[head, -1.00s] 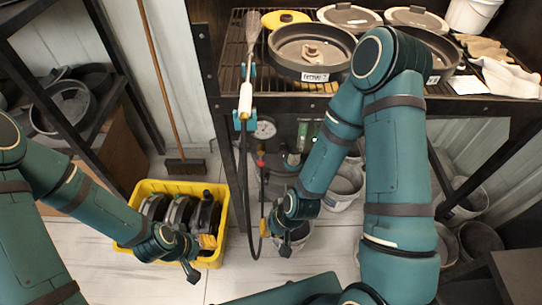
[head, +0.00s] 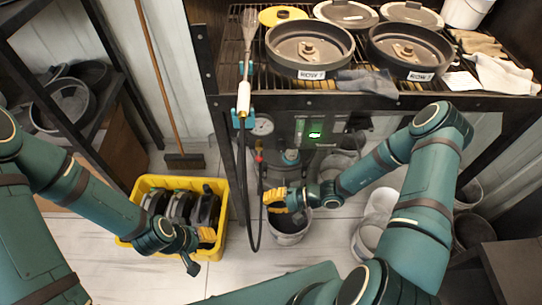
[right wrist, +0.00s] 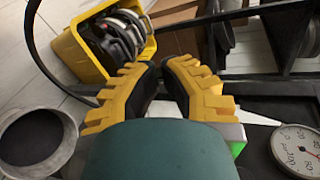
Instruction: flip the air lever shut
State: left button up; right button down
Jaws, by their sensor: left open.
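I cannot see the lever in that view. My left gripper (head: 201,254) is open and empty at the front edge of the yellow crate.
The yellow crate (head: 224,222) holds several dark discs. A gauge (head: 262,126) and a green-lit panel (head: 315,134) sit under the shelf. A dark hose (head: 243,190) hangs beside my right gripper. A bucket (head: 290,232) stands below it. Two round pans (head: 310,50) rest on the shelf.

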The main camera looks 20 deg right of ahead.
aim_at(259, 152)
jog(key=w+d+m+t+h, duration=0.3)
jog(key=w+d+t, duration=0.5)
jog(key=d, duration=0.3)
jog(key=shift+r+m+t, duration=0.4)
jog(key=shift+r, duration=0.05)
jog(key=shift+w, duration=0.1)
jog(key=b+x, duration=0.1)
jog(key=x, duration=0.9)
jog(key=shift+b, duration=0.3)
jog(key=shift+d+f, duration=0.1)
jog(key=shift+w+a+f+m+t, duration=0.2)
jog(key=shift+a+m+t, duration=0.1)
jog(key=shift+a+t, duration=0.1)
